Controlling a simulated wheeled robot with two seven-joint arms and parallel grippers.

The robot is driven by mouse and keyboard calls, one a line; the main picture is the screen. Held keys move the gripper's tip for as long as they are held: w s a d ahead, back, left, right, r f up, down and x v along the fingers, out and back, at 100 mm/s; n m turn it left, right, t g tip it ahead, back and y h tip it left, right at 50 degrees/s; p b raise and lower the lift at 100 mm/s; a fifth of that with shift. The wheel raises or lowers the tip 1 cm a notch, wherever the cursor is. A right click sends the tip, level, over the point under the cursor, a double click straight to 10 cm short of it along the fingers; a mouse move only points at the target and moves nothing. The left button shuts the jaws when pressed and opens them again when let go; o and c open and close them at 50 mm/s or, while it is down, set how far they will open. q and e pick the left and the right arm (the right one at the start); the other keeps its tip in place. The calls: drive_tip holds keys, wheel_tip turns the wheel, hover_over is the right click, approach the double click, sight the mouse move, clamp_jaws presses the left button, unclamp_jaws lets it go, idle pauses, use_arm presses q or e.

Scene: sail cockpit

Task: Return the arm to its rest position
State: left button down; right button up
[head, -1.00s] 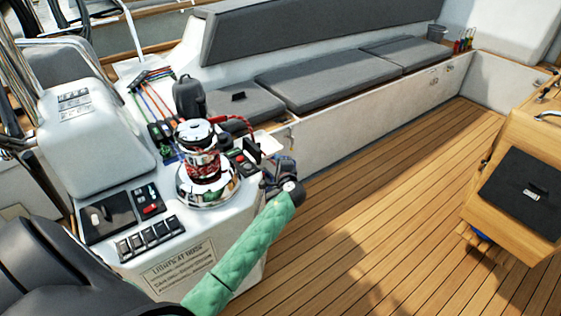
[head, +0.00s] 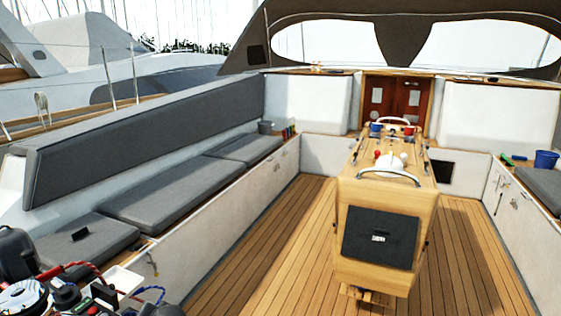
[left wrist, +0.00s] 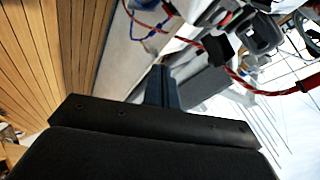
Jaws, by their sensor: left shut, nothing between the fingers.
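My left gripper (left wrist: 160,88) shows in the left wrist view, where its dark fingers are together with nothing between them. Its wide black body fills the bottom of that view. Beyond the fingers are a pale console side, a red line (left wrist: 245,87) and a blue line (left wrist: 150,28); I see no clear contact with them. In the head view the left arm's green sleeve is out of sight. The winch (head: 24,298) is at the bottom left corner, cut by the frame edge. My right gripper is in neither view.
A wooden table (head: 387,198) with a black pouch (head: 380,237) stands mid-right on the teak floor (head: 265,240). A grey-cushioned bench (head: 160,205) runs along the left. A blue bucket (head: 545,160) sits at the right. The floor left of the table is clear.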

use_arm(q)
drive_tip(key=s+d+f+g+h, duration=0.1)
drive_tip(key=s+d+f+h, duration=0.2)
drive_tip(key=s+d, duration=0.55)
drive_tip(key=s+d+f+g+h, duration=0.25)
drive_tip(key=s+d, duration=0.35)
drive_tip(key=s, duration=0.6)
drive_tip(key=s+d+f+g+h, duration=0.15)
drive_tip(key=s+d+h, duration=0.25)
drive_tip(key=s+d, duration=0.45)
drive_tip(key=s+f+g, duration=0.1)
drive_tip(key=s+f, duration=0.4)
drive_tip(key=s, duration=0.6)
drive_tip(key=shift+s+f, duration=0.35)
drive_tip(key=shift+f, duration=0.05)
